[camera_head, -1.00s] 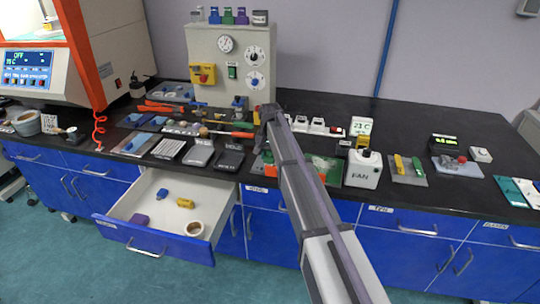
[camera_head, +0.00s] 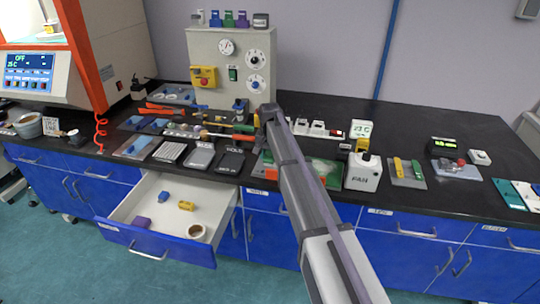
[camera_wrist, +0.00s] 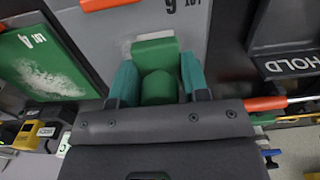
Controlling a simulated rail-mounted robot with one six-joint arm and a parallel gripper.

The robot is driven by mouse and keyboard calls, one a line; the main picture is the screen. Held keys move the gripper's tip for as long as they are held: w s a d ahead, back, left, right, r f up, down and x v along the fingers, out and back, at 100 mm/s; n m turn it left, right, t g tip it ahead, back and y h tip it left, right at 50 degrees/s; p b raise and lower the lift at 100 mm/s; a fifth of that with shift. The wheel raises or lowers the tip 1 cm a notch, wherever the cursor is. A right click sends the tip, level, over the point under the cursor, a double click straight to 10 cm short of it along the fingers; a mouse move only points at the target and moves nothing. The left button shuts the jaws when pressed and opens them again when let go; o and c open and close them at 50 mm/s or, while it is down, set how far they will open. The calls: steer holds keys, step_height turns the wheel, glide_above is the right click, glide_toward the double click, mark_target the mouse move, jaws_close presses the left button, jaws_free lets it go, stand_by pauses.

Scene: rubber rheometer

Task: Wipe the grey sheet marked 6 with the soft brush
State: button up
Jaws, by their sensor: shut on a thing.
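My gripper (camera_wrist: 158,72) is shut on a green block-shaped thing, which I take to be the soft brush (camera_wrist: 154,50), between its two teal fingers. The brush is over the grey sheet (camera_wrist: 225,40), and a pale patch shows along the brush's far edge. The sheet's mark, upside down at the top of the wrist view, reads 6 with LOT. I cannot tell whether the brush touches the sheet.
A green sheet (camera_wrist: 42,62) marked 4, with white powder, lies to the left in the wrist view. A black HOLD plate (camera_wrist: 284,45) lies to the right. Orange-ended rods are close by. An open drawer (camera_head: 160,240) sticks out below the bench; a white PAN container (camera_head: 363,173) stands right of my arm.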

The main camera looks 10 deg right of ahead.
steer(key=shift+s+d+r+p, duration=0.1)
steer(key=shift+r+p, duration=0.1)
steer(key=shift+r, duration=0.25)
steer(key=shift+d+r+p, duration=0.1)
steer(key=shift+r+p, duration=0.05)
steer(key=shift+r, duration=0.25)
step_height(320, 180, up, 5)
steer(key=p, duration=0.4)
steer(key=shift+f+p, duration=0.2)
steer(key=shift+p, duration=0.15)
steer(key=shift+f, duration=0.1)
